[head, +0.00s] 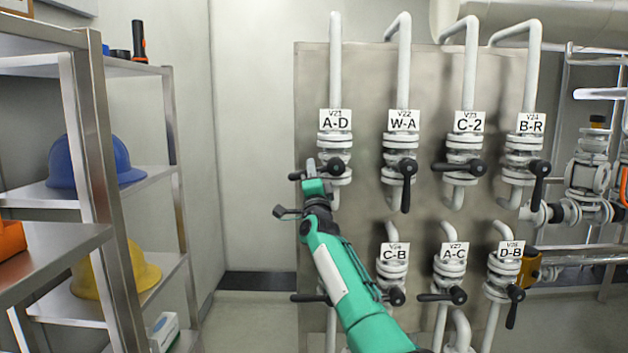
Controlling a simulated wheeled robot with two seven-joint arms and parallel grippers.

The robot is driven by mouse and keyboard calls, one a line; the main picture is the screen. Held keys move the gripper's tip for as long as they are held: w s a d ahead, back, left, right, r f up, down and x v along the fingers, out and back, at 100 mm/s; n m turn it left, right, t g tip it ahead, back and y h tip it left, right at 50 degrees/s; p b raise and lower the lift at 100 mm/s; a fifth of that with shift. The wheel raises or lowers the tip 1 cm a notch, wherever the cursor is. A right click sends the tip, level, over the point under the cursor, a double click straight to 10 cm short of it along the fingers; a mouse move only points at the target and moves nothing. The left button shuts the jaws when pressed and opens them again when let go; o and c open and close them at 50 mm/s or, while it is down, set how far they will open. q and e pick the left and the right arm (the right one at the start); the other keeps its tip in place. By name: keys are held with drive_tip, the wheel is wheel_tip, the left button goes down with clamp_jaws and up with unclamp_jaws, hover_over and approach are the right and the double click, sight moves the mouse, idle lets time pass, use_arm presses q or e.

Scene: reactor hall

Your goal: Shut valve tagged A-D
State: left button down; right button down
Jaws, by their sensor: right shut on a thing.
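The valve tagged A-D (335,141) is at the top left of the metal panel, with white flanges and a black lever (336,167). The lever points left from its hub, roughly level. My right gripper (311,172) is at the lever's left part and is shut on it. The green arm rises from the bottom of the view and partly hides the lever. My left gripper is not in view.
Valves tagged W-A (404,147), C-2 (466,147) and B-R (527,146) stand to the right. C-B (393,264), A-C (454,266) and D-B (508,264) are below. My arm covers another lower valve. A shelf (150,174) with helmets stands left.

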drive_tip(key=shift+a+r+m+h, duration=0.1)
drive_tip(key=shift+r+m+h, duration=0.6)
drive_tip(key=shift+m, duration=0.35)
drive_tip(key=shift+r+m+h, duration=0.45)
drive_tip(key=shift+m+h, duration=0.35)
drive_tip(key=shift+m, duration=0.25)
drive_tip(key=c, duration=1.6)
unclamp_jaws()
drive_tip(key=shift+f, duration=0.2)
drive_tip(key=shift+f, duration=0.15)
